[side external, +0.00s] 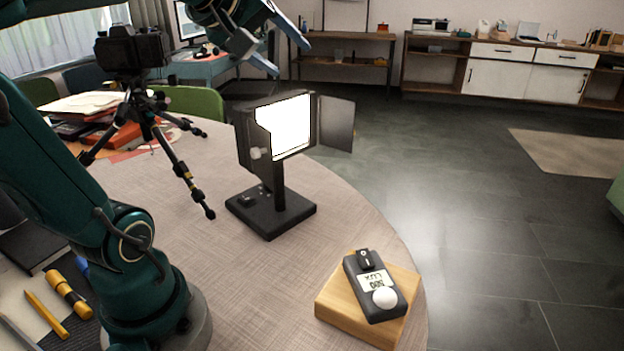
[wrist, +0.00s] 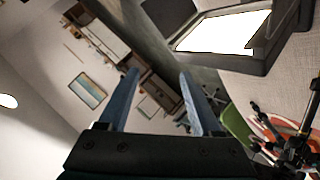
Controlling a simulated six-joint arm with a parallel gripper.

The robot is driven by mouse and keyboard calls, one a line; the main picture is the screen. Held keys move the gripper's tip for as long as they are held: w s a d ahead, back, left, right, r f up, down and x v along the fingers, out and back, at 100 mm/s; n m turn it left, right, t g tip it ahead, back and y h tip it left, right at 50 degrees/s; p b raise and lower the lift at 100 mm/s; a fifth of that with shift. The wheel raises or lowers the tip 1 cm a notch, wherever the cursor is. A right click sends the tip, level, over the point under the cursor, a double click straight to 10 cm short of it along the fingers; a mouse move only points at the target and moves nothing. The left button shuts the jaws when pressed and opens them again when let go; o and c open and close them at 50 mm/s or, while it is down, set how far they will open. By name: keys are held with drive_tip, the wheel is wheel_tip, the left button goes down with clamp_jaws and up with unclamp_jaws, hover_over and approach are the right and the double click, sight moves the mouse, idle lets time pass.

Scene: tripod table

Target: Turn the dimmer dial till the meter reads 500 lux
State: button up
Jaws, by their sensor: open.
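The lamp (side external: 243,130) stands on the table with its square panel lit bright white. A small pale dial (side external: 256,153) sits on its left side. The light meter (side external: 372,285) lies on a wooden block at the table's front right. Its display appears upside down and looks like 500 lux, but the middle digit is hard to read. My gripper (side external: 288,58) is open and empty, above and behind the lamp, apart from the dial. In the wrist view my gripper (wrist: 160,74) shows two spread blue fingers with nothing between them; the lamp (wrist: 262,62) is at upper right, its dial not visible.
A camera on a black tripod (side external: 150,120) stands left of the lamp, near my arm. Papers and folders (side external: 90,108) lie behind it. Yellow tools (side external: 65,292) lie at front left. A green chair (side external: 190,102) stands behind the table. The tabletop between lamp and meter is clear.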

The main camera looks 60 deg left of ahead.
drive_tip(key=shift+s+d+r+m+t+h, duration=0.1)
drive_tip(key=shift+d+r+m, duration=0.15)
drive_tip(key=shift+d, duration=0.15)
drive_tip(key=shift+d+r+m+t+h, duration=0.1)
drive_tip(key=shift+d+m, duration=0.1)
drive_tip(key=shift+d, duration=0.25)
drive_tip(key=shift+s+d+r+m+t+h, duration=0.1)
drive_tip(key=shift+d+r+m, duration=0.15)
drive_tip(key=shift+d, duration=0.15)
drive_tip(key=shift+w, duration=0.1)
drive_tip(key=w+a+f+n+g, duration=0.1)
drive_tip(key=w+a+f+n, duration=0.65)
drive_tip(key=w+a, duration=0.55)
drive_tip(key=s+a+f+n+g+h, duration=0.1)
drive_tip(key=s+f+n+g+h, duration=0.1)
drive_tip(key=s+f, duration=0.2)
drive_tip(key=s+a+f+n+g+h, duration=0.1)
drive_tip(key=s+f+n+g+h, duration=0.1)
drive_tip(key=f, duration=0.5)
drive_tip(key=s+a+f+n+g+h, duration=0.1)
drive_tip(key=s+f+n+g+h, duration=0.1)
drive_tip(key=s+f, duration=0.4)
drive_tip(key=shift+s+a+f+n, duration=0.2)
drive_tip(key=shift+a+n, duration=0.05)
drive_tip(key=shift+n, duration=0.5)
drive_tip(key=shift+s+d+f+g+h, duration=0.15)
drive_tip(key=shift+s+f+g+h, duration=0.1)
drive_tip(key=shift+g+h, duration=0.05)
drive_tip(key=shift+x, duration=2.45)
